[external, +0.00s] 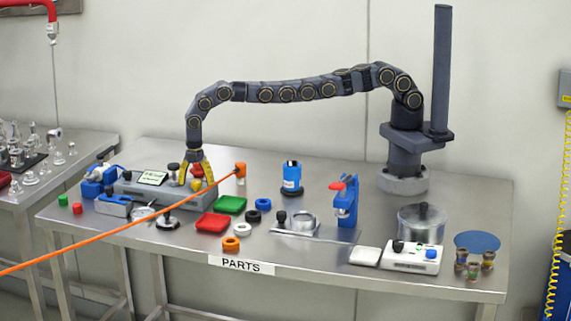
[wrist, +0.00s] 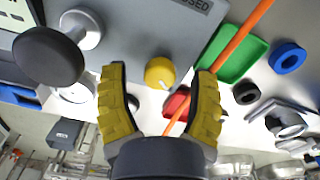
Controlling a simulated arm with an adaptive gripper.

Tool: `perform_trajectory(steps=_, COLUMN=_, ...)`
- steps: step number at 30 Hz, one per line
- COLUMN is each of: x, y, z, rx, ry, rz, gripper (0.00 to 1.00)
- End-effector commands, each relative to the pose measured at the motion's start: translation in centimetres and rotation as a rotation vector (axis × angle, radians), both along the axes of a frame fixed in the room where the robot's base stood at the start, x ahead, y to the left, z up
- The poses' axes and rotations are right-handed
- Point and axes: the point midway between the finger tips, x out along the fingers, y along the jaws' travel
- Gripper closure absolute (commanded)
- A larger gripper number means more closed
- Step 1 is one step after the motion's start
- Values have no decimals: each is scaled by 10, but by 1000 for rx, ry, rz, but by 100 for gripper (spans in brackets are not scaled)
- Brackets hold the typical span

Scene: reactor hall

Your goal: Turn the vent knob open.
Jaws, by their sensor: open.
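The yellow knob (wrist: 158,72) sits on a grey panel (wrist: 125,25) that carries a partly cut-off label ending in "OSED" (wrist: 193,4). A white pointer mark shows on the knob's lower side in the wrist view. The knob also shows in the external view (external: 197,185), below my gripper (external: 196,180). My gripper has yellow padded fingers and is open. In the wrist view its fingertips (wrist: 161,72) lie on both sides of the knob, with gaps left and right. I cannot tell whether they are around it or still above it.
A black round knob (wrist: 48,56) on a metal stem stands left of the yellow knob. An orange cable (wrist: 232,45) runs close to the right finger, past a green tray (wrist: 238,52) and a red tray (wrist: 178,104). Rings lie farther right.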

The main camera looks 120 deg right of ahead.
Motion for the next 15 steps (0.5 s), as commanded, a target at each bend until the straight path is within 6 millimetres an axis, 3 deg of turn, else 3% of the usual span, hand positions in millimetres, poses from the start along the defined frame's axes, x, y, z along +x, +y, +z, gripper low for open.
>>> perform_trajectory(steps=5, x=0, y=-1, z=34, rx=-1, ry=-3, rz=11, gripper=40)
perform_trajectory(steps=15, x=0, y=0, z=75, rx=-1, ry=-4, rz=9, gripper=40)
